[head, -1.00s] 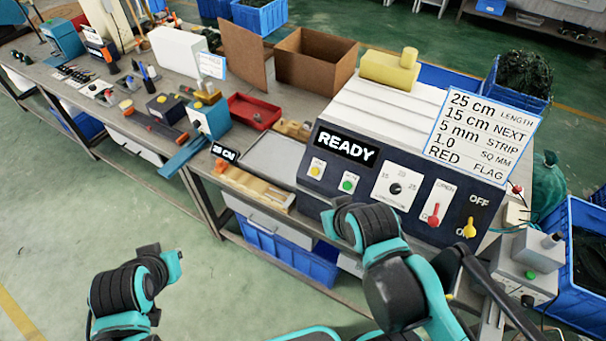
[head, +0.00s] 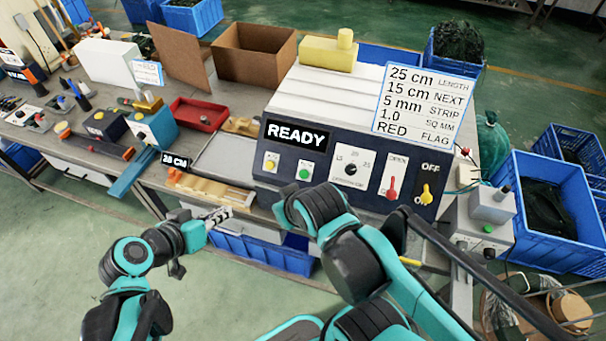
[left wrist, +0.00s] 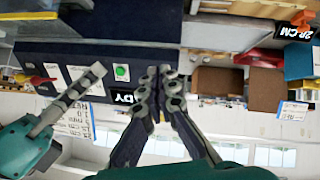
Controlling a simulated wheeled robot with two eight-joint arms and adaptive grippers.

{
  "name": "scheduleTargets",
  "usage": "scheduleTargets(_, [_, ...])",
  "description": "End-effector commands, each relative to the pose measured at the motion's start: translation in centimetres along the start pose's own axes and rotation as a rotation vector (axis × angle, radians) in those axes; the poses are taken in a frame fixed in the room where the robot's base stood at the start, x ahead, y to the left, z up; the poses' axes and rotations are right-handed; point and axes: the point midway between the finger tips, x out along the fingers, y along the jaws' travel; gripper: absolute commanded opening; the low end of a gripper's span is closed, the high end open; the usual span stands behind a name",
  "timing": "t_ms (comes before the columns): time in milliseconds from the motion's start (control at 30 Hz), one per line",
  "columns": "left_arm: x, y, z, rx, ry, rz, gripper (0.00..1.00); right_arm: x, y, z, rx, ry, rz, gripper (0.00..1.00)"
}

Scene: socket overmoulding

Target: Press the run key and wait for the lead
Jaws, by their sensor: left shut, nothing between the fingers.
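The dark-fronted machine (head: 345,190) has a display (head: 297,135) reading READY. Below the display are a yellow key (head: 270,165) and a green key (head: 303,174); their labels are too small to read. My left gripper (head: 222,214) is shut and empty, left of and below the keys, in front of the bench edge. In the upside-down left wrist view its closed fingers (left wrist: 160,78) point towards the panel, beside the green key (left wrist: 121,72) and apart from it. A finger of my right gripper (left wrist: 95,75) shows there in front of the panel; its jaw opening is unclear. No lead is visible.
The panel also has a dial (head: 351,169), a red lever (head: 392,188) and a yellow lever (head: 426,193). A wooden fixture (head: 208,190) sits at the bench's front edge. A red tray (head: 198,114) and blue press (head: 154,127) stand left. A small grey box (head: 485,220) stands right.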

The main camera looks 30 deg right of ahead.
Motion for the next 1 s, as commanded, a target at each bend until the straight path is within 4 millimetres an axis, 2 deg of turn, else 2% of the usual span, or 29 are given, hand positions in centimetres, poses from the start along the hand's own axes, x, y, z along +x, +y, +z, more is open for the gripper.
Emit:
scheduleTargets(33, [2.2,2.2,-1.2,0.056,0.043,0.099,0.00,0.1,0.0,0.1,0.000,0.000,0.000,0.00])
scheduleTargets(100, [4.2,5.2,-2.7,0.129,0.116,0.221,0.00,0.2,0.0,0.1,0.000,0.000,0.000,0.00])
scheduleTargets(200, [6.2,8.7,-4.1,0.211,0.222,0.356,0.00,0.3,0.0,0.2,0.000,0.000,0.000,0.00])
scheduleTargets(300, [7.2,11.2,-5.0,0.265,0.310,0.447,0.00,0.3,0.0,0.2,0.000,0.000,0.000,0.00])
scheduleTargets(400, [7.6,12.6,-5.5,0.294,0.369,0.499,0.00,0.4,0.0,0.3,0.000,0.000,0.000,0.00])
scheduleTargets(533, [7.7,13.3,-5.7,0.310,0.402,0.522,0.00,0.4,0.0,0.3,0.000,0.000,0.000,0.00])
scheduleTargets(833, [7.7,13.3,-5.7,0.310,0.404,0.523,0.00,0.4,0.0,0.3,0.000,0.000,0.000,0.00])
scheduleTargets(1000, [8.6,13.1,-5.6,0.310,0.403,0.522,0.00,0.9,0.0,0.6,0.000,0.000,0.000,0.00])
